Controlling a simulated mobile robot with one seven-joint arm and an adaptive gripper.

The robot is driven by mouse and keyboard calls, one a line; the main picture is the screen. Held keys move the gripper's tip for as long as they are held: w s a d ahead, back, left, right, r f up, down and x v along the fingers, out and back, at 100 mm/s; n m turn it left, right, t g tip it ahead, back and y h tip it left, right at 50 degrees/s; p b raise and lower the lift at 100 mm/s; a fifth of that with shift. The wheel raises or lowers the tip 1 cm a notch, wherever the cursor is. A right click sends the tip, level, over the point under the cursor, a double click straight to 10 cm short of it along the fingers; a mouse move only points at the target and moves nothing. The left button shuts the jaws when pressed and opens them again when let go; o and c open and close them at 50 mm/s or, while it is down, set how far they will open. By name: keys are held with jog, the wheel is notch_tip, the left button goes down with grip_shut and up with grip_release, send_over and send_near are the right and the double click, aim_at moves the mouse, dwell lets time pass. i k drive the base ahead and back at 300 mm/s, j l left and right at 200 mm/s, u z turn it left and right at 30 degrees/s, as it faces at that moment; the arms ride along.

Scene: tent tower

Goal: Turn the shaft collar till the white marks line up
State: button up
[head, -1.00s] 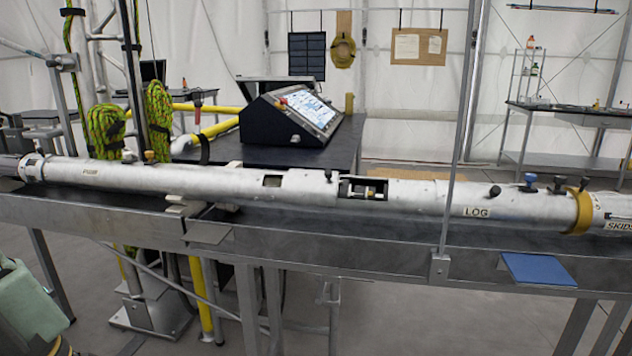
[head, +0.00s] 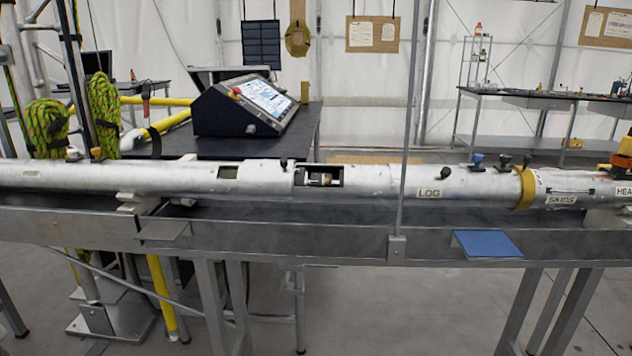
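A long pale metal tube (head: 380,180) lies level across the whole head view on a grey steel bench. A brass-coloured ring (head: 525,188), which may be the shaft collar, sits around it right of the "LOG" label. An open window (head: 318,176) near the middle of the tube shows small metal and brass parts inside. A smaller window (head: 229,172) lies to its left. White marks are too small to make out. My gripper is not in view.
A blue pad (head: 486,244) lies on the bench's front ledge. A thin upright post (head: 409,120) stands in front of the tube. A sloped control console (head: 243,105) stands behind on a dark table. Green-yellow ropes (head: 104,112) hang at left.

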aim_at(324, 179)
jog(key=i+j+z, duration=0.85)
jog(key=j, duration=0.25)
jog(key=i+j+z, duration=0.15)
jog(key=j+z, duration=0.15)
jog(key=j, duration=0.15)
